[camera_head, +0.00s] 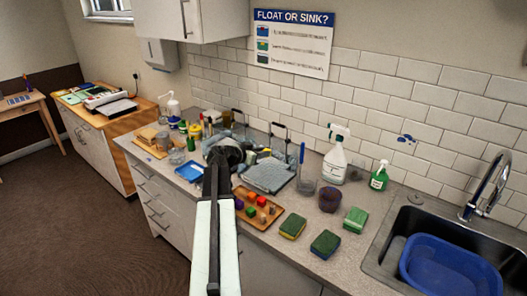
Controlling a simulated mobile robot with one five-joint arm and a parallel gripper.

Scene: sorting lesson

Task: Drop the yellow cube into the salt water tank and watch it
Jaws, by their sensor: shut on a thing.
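My gripper (228,152) is at the end of my dark arm, over the counter left of centre, pointing away from the camera. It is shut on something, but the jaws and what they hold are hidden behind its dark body. Small coloured blocks, among them a red cube (261,201), lie on an orange tray (262,227) just right of my arm. I cannot clearly make out a yellow cube. Clear and grey containers with dark handles stand behind my gripper by the wall; I cannot tell which is the salt water tank.
A grey cloth-like slab (268,176) lies right of my gripper. A blue tray (190,171) and several bottles are to the left. A white spray bottle (334,160), a dark purple cup (330,199), sponges (325,243) and a sink with a blue basin (440,265) are to the right.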

